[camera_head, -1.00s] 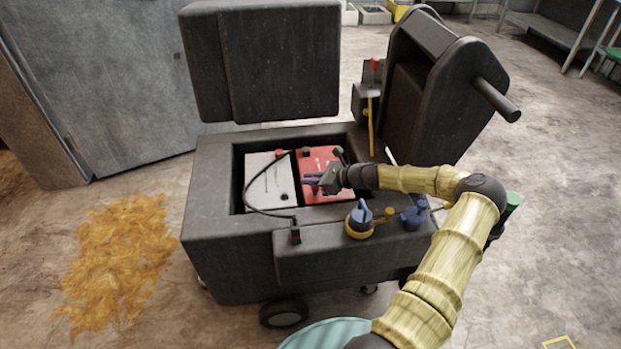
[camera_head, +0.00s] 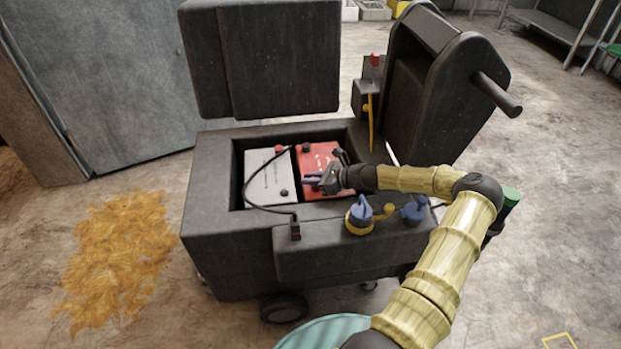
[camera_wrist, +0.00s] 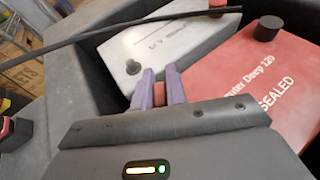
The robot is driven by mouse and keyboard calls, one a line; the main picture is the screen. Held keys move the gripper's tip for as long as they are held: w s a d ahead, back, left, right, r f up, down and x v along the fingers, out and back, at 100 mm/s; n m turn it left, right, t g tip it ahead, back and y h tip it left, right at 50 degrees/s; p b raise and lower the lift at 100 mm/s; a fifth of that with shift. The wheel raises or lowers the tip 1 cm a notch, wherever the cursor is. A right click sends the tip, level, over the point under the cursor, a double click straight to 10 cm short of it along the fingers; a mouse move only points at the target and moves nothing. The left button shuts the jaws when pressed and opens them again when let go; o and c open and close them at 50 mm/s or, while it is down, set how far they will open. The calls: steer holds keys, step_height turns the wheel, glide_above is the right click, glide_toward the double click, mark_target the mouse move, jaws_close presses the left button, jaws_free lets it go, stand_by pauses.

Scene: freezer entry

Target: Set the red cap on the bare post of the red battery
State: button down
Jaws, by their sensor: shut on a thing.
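My gripper (camera_head: 311,180) is over the front part of the red battery (camera_head: 318,158), near its seam with the grey battery. In the wrist view its purple fingers (camera_wrist: 160,78) are shut on a small red piece, the red cap (camera_wrist: 159,95), mostly hidden between them. The red battery (camera_wrist: 262,85) shows lettering and a black cap on its far post (camera_wrist: 267,28). Its near, bare post is not visible, apparently hidden by the fingers or gripper body. I cannot tell whether the cap touches the battery.
The grey battery (camera_head: 268,185) lies left in the same bay, with a dark post (camera_wrist: 132,67) near the fingers. A black cable (camera_wrist: 100,36) arches over it. The bay's dark walls surround both batteries. A blue-and-yellow knob (camera_head: 361,215) stands on the front ledge.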

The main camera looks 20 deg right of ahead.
steer(key=shift+f, duration=0.1)
steer(key=c, duration=1.3)
jaws_free()
steer(key=shift+c, duration=0.2)
steer(key=p+v, duration=0.2)
steer(key=v, duration=1.5)
steer(key=shift+p, duration=0.35)
steer(key=shift+d, duration=0.15)
step_height(320, 180, up, 10)
steer(key=p, duration=1)
